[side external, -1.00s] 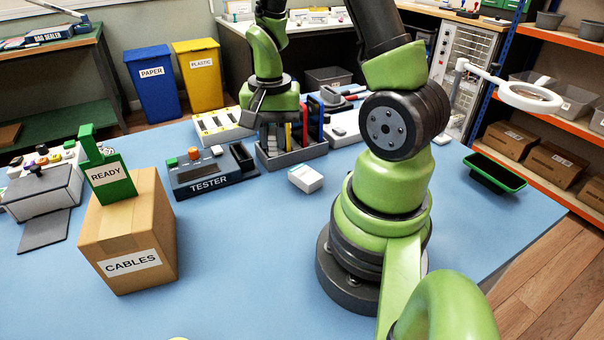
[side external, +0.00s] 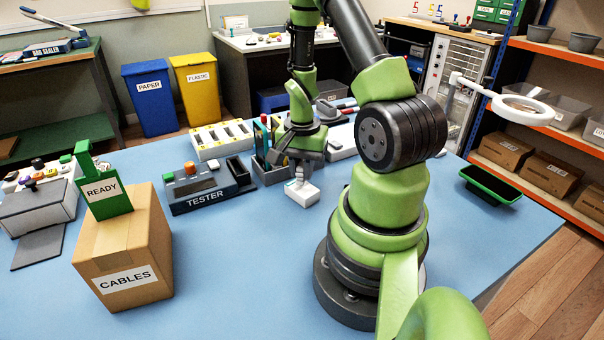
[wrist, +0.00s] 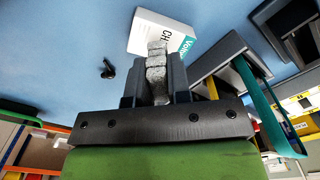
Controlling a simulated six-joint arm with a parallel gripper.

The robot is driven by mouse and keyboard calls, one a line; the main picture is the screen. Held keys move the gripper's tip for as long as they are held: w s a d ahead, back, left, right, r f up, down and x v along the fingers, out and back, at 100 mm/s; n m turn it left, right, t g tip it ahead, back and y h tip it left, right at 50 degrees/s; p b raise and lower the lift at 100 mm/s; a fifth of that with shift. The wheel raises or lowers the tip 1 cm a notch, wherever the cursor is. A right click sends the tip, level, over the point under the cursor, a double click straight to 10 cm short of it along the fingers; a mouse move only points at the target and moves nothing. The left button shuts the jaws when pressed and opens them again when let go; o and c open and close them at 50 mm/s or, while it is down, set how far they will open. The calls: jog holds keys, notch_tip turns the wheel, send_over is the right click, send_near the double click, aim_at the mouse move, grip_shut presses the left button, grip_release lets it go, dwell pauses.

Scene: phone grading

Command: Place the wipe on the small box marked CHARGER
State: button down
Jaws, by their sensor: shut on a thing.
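The wipe (wrist: 157,62) is a crumpled grey speckled strip. In the wrist view my gripper (wrist: 156,80) is shut on it, with its end sticking out past the fingertips. I cannot tell whether the wipe touches the box.
A grey rack (side external: 270,174) holding coloured upright items stands close behind and left of the box. The TESTER unit (side external: 203,192) is further left, near the CABLES carton (side external: 128,262). A small black object (wrist: 108,69) lies beside the box. The mat in front is clear.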

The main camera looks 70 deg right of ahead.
jog(key=shift+f, duration=0.85)
jog(key=shift+f, duration=0.1)
jog(key=c, duration=1.1)
grip_release()
